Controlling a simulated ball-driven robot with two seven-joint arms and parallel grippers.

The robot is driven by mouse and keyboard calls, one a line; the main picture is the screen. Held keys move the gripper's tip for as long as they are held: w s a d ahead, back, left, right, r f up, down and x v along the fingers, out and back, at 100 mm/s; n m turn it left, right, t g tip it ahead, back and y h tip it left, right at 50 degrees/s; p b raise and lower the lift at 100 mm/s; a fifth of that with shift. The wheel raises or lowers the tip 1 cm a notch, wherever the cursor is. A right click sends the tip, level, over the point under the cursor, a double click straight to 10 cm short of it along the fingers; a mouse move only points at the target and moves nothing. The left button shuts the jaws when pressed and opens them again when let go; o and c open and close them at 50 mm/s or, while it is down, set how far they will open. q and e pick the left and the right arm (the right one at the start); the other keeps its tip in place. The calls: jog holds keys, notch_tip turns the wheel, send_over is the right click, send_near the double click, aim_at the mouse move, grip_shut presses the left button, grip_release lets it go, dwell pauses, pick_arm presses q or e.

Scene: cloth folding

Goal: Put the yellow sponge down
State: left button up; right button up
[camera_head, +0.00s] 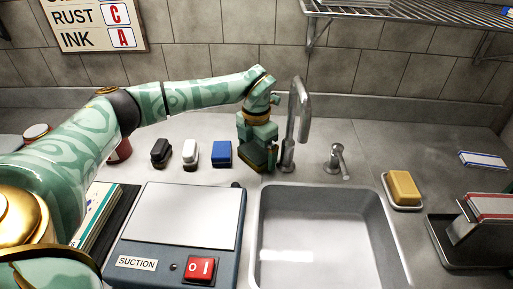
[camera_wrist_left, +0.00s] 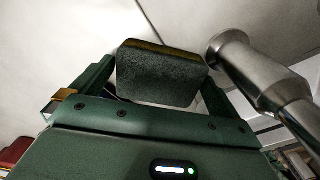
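A sponge with a dark scouring face and a thin yellow edge sits between the fingers of my left gripper (camera_head: 259,156). In the left wrist view the sponge (camera_wrist_left: 160,76) fills the space between the two green fingers, dark face toward the camera. The gripper appears shut on it. In the head view it points down at the counter just left of the faucet; whether the sponge touches the counter is hidden. A yellow block (camera_head: 403,187) lies on a white dish (camera_head: 405,206) right of the sink. My right gripper is not in view.
The faucet (camera_head: 301,110) stands close to my left gripper's right side. A blue block (camera_head: 221,154), a white brush (camera_head: 191,154) and a black brush (camera_head: 160,152) line up to its left. The sink (camera_head: 390,250) and suction box (camera_head: 225,250) lie in front.

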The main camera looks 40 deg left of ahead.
aim_at(256, 150)
pick_arm(q)
jog(key=shift+r, duration=0.15)
notch_tip(256, 150, up, 13)
jog(key=p, duration=0.4)
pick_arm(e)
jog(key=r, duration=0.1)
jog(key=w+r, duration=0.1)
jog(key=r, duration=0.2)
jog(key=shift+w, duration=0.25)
